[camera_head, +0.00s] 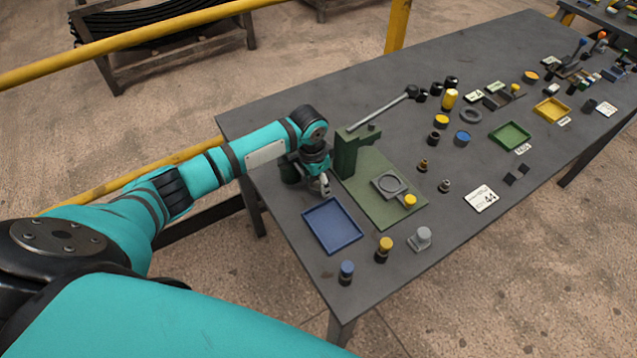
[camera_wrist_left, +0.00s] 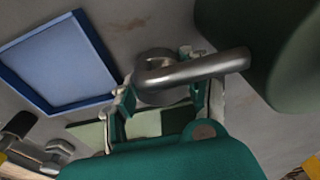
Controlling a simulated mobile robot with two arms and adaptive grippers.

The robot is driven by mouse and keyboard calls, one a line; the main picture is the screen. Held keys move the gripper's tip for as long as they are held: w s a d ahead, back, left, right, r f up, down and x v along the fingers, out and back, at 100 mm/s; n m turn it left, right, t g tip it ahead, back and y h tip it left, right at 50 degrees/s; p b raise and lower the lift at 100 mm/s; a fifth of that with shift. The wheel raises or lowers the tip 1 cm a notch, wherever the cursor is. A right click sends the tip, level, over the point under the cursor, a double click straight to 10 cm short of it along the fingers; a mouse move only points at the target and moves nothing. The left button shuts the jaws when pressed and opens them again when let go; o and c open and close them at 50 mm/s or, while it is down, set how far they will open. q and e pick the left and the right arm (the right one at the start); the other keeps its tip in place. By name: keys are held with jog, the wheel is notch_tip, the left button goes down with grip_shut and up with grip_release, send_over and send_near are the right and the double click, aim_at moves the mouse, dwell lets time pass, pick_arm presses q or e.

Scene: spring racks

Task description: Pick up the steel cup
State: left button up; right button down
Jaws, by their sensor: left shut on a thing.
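My left gripper (camera_head: 322,186) is at the far left part of the table, just behind the blue tray. In the left wrist view its fingers (camera_wrist_left: 165,98) are shut on a shiny steel piece (camera_wrist_left: 190,70) with a round opening and a bar-like part reaching right. I take this for the steel cup; its lower part is hidden. In the head view only a small silvery bit shows at the fingertips. I cannot tell whether it touches the table. My right gripper is not in view.
The blue tray (camera_head: 333,226) lies in front of the gripper. A green press (camera_head: 357,150) with a long lever stands close on the right. A dark green round thing (camera_wrist_left: 272,45) is beside the steel piece. Knobbed parts (camera_head: 385,246) stand near the front edge.

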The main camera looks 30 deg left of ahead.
aim_at(319, 188)
pick_arm(q)
notch_tip(319, 188, up, 18)
jog(key=b, duration=0.1)
jog(key=shift+f+b, duration=0.2)
jog(key=shift+b, duration=0.2)
